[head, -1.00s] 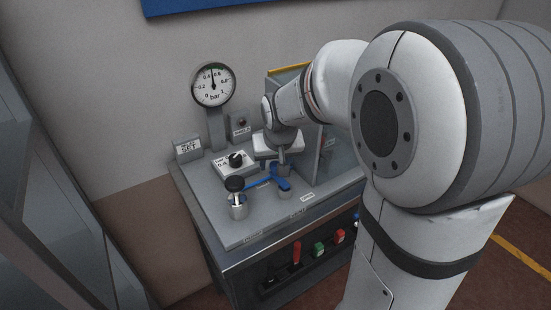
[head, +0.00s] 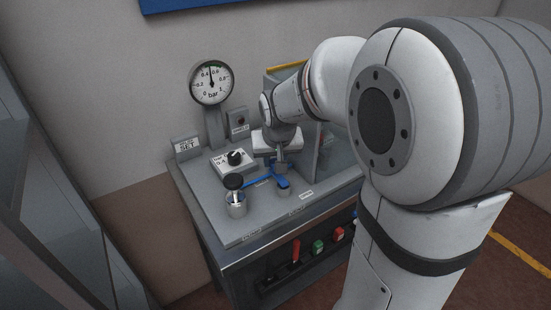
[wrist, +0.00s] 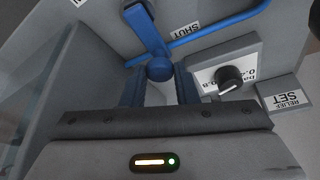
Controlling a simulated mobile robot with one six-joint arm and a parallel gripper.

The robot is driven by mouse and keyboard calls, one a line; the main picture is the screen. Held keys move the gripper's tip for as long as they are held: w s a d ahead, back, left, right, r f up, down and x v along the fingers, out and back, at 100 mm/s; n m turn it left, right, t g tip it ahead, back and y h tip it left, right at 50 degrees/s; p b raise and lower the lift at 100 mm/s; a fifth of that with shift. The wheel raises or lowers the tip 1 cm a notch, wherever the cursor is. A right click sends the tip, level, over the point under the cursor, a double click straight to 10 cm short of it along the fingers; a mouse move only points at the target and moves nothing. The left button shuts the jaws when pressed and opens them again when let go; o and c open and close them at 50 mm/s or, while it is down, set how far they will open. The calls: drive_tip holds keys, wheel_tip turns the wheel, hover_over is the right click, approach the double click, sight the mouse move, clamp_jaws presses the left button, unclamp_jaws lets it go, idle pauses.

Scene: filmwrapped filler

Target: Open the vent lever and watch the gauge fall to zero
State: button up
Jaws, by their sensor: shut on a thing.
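The vent lever (head: 281,181) is blue and sits on the grey bench panel. In the wrist view the lever arm (wrist: 146,28) ends in a round blue knob (wrist: 159,69). My gripper (head: 282,168) is over the lever, and in the wrist view its two fingers (wrist: 160,86) stand on either side of the knob, shut on it. A label beside the lever reads SHUT. The round gauge (head: 211,83), marked in bar, stands at the back of the panel. Its needle points nearly straight up, near mid-scale. The fingertips are partly hidden in the head view.
A blue pipe runs from the lever to a black-capped metal fitting (head: 235,196). A black dial (head: 236,158) on a white plate and a RELIEF SET sign (head: 187,147) stand behind.

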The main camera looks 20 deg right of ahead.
drive_tip(key=m+b, duration=0.1)
drive_tip(key=m, duration=0.1)
drive_tip(key=d+m+h+b, duration=0.1)
drive_tip(key=m+b, duration=0.1)
drive_tip(key=shift+w+d+f+h, duration=0.15)
drive_tip(key=shift+f+h, duration=0.05)
drive_tip(key=shift+h, duration=0.1)
drive_tip(key=m+b, duration=0.1)
drive_tip(key=d+m+g+h+b, duration=0.1)
drive_tip(key=m, duration=0.1)
drive_tip(key=m+b, duration=0.1)
drive_tip(key=shift+d+m+b, duration=0.3)
drive_tip(key=m+g+b, duration=0.1)
drive_tip(key=m, duration=0.1)
drive_tip(key=s+d+m+g+h, duration=0.1)
drive_tip(key=m, duration=0.1)
drive_tip(key=shift+s+d+r+m+b, duration=0.1)
drive_tip(key=shift+d+m+b, duration=0.05)
drive_tip(key=shift+m+b, duration=0.2)
drive_tip(key=shift+s+d+r+m+g+b, duration=0.1)
drive_tip(key=shift+s+d+m+g+b, duration=0.15)
drive_tip(key=shift+m, duration=0.45)
drive_tip(key=shift+s+d+f+m+g, duration=0.1)
drive_tip(key=shift+s+m+g, duration=0.2)
drive_tip(key=shift+m, duration=0.45)
drive_tip(key=shift+s+d+r+m+g+b, duration=0.15)
drive_tip(key=shift+m+g, duration=0.2)
drive_tip(key=shift+m, duration=0.35)
